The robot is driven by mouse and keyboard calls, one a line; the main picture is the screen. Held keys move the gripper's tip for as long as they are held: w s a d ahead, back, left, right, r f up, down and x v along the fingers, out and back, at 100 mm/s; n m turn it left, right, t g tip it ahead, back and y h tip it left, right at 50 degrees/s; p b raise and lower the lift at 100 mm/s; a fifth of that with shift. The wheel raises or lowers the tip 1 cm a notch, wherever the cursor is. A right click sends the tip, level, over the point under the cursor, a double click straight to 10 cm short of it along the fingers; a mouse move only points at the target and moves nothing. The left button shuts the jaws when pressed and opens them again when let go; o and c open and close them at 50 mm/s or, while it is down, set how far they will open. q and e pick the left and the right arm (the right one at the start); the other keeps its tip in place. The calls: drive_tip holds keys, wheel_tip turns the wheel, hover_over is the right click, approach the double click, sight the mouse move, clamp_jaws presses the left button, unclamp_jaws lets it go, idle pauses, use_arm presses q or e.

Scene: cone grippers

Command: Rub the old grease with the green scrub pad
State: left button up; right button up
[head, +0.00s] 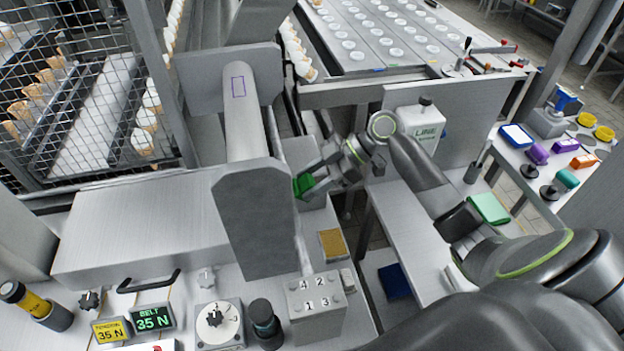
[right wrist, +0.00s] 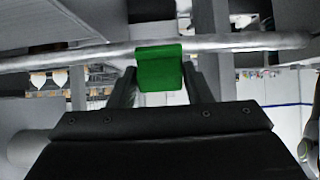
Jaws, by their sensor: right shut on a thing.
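The green scrub pad (head: 303,186) is held between the fingertips of my right gripper (head: 318,178), beside the large grey roller housing. In the right wrist view the pad (right wrist: 159,68) sits between the two fingers, against or just in front of a long metal rod (right wrist: 80,55). I cannot tell whether they touch. The rod (head: 301,240) also shows in the head view, running down past the pad. I cannot make out the old grease; the rod surface behind the pad is hidden. My left gripper is not in view.
A grey housing (head: 255,220) stands left of the pad. A numbered block (head: 315,307) and a tan square (head: 332,243) lie nearer. A white LINE container (head: 420,125) stands behind my right arm. A green folded cloth (head: 488,208) lies on the right bench.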

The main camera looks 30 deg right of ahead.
drive_tip(key=shift+b+x, duration=0.6)
drive_tip(key=shift+x, duration=0.3)
drive_tip(key=shift+d+f, duration=0.1)
drive_tip(key=w+b, duration=0.1)
drive_tip(key=w, duration=0.1)
drive_tip(key=w+d+b, duration=0.1)
drive_tip(key=shift+w, duration=0.4)
drive_tip(key=shift+s+a+f+p, duration=0.15)
drive_tip(key=shift+s+p, duration=0.1)
drive_tip(key=shift+s, duration=0.3)
drive_tip(key=shift+s+a+r+p, duration=0.1)
drive_tip(key=shift+s+a+p, duration=0.1)
drive_tip(key=shift+s, duration=0.35)
drive_tip(key=shift+s+a+f, duration=0.1)
drive_tip(key=shift+s+a, duration=0.05)
drive_tip(key=shift+s, duration=0.5)
drive_tip(key=shift+s+f, duration=0.15)
drive_tip(key=shift+s, duration=0.15)
